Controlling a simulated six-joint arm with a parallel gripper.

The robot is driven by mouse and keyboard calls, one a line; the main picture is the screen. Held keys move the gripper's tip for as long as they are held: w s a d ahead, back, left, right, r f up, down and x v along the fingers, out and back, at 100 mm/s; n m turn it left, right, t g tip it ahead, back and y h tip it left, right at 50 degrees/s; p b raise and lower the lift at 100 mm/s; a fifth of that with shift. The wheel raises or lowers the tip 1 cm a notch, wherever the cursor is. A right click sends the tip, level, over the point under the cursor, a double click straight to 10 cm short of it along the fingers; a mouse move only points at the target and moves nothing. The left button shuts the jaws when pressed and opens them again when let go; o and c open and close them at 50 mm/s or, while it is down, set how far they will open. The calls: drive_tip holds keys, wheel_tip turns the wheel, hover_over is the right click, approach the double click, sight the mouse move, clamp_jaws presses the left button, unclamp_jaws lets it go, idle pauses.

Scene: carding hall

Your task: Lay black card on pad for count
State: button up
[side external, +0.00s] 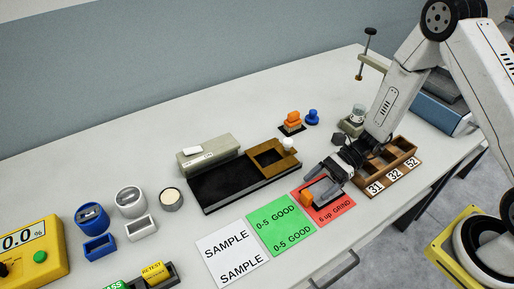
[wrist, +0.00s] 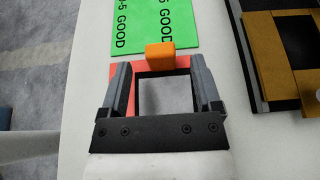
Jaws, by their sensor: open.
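I cannot pick out the black card for certain. A black panel (side external: 225,187) with a brown frame (side external: 265,162) at its right end lies mid-table in the side view. A small black plate with an orange block (side external: 292,118) on it stands behind. My gripper (side external: 314,192) is open, low over the red sheet (side external: 336,208). Another orange block (side external: 306,199) is by its fingertips. In the wrist view this orange block (wrist: 160,57) shows between and just beyond the fingertips (wrist: 159,66). A dark-edged pale square (wrist: 165,95) shows between the fingers; I cannot tell what it is.
A green sheet (side external: 281,222) and a white SAMPLE sheet (side external: 232,252) lie left of the red one. A wooden numbered rack (side external: 402,150) stands at right, close to my gripper. A grey box (side external: 208,154) stands behind the black panel. Cups, a yellow meter (side external: 30,250) and a blue knob (side external: 312,116) stand about.

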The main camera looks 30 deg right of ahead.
drive_tip(key=shift+v, duration=3.1)
drive_tip(key=shift+s+a+r+n+g+h, duration=0.2)
drive_tip(key=shift+s+r+n+g+h, duration=0.1)
drive_tip(key=shift+s+n+g+h, duration=0.3)
drive_tip(key=s+d+r+n+t+h, duration=0.3)
drive_tip(key=r+n+h, duration=0.5)
drive_tip(key=n+h, duration=0.4)
drive_tip(key=shift+s+r+n+t, duration=0.4)
drive_tip(key=shift+s+n, duration=0.3)
drive_tip(key=shift+n, duration=1.7)
drive_tip(key=shift+d, duration=0.15)
